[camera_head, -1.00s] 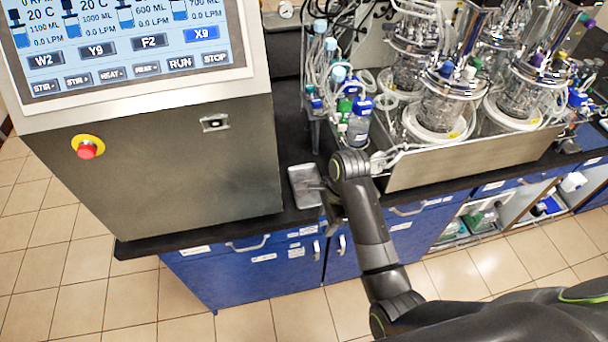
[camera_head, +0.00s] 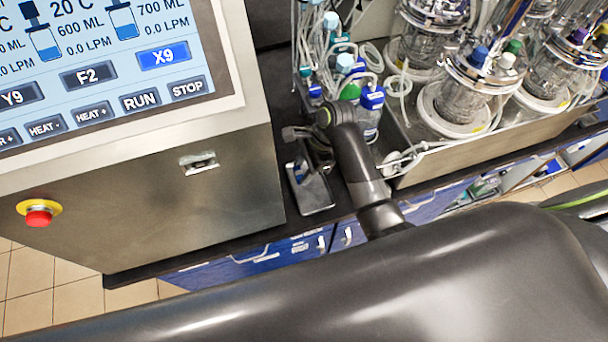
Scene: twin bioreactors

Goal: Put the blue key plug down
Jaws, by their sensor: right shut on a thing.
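My right gripper (camera_head: 304,160) is at the end of the dark arm, over the small metal tray (camera_head: 318,196) on the black bench. The tray looks otherwise bare. My left gripper is not in view.
The control cabinet (camera_head: 150,215) stands left of the tray, with a socket (camera_head: 199,162) and a red stop button (camera_head: 39,214). Blue-capped bottles (camera_head: 370,108) and glass bioreactors (camera_head: 470,95) in a metal trough (camera_head: 450,160) stand to the right. The bench's front edge is close.

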